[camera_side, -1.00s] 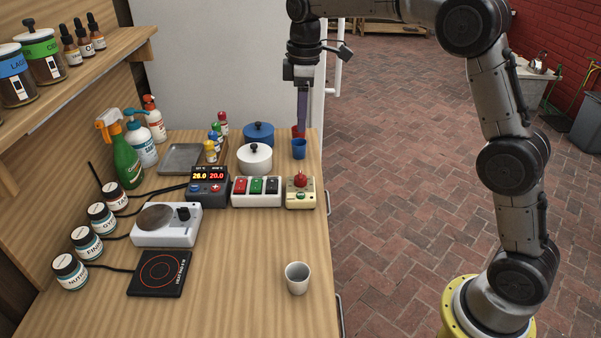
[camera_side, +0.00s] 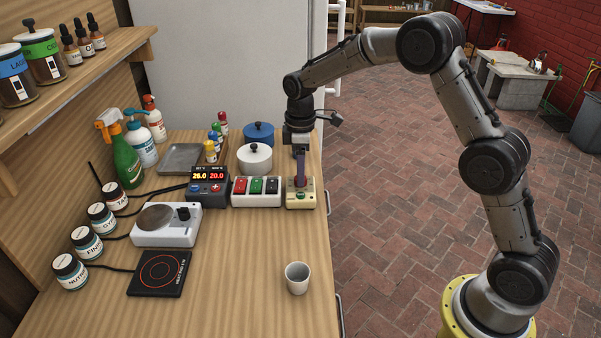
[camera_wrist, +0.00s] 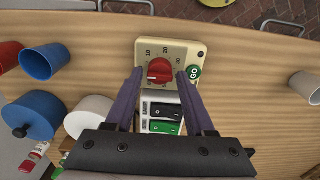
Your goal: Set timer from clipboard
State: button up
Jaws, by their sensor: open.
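The timer (camera_side: 300,198) is a cream box at the right of the row of devices on the bench. In the wrist view the timer (camera_wrist: 186,53) shows a red dial (camera_wrist: 159,70) with numbers 10, 20 and 30 around it and a green GO button (camera_wrist: 194,72). My gripper (camera_side: 300,183) is directly above the timer, pointing down. In the wrist view my gripper (camera_wrist: 163,75) is open, with one purple finger on each side of the red dial. I cannot tell whether the fingers touch it. No clipboard is visible in these frames.
A switch box (camera_side: 256,191) with red, black and green rockers stands left of the timer. A controller (camera_side: 209,187) reads 26.0 and 20.0. White (camera_side: 255,160) and blue (camera_side: 259,132) pots stand behind. A grey cup (camera_side: 297,278) stands in front, with clear bench around it.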

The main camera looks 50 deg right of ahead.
jog(key=shift+f, duration=0.6)
grip_shut()
jog(key=shift+m, duration=0.3)
jog(key=m, duration=0.4)
jog(key=shift+r+m, duration=0.1)
jog(key=shift+m, duration=2.4)
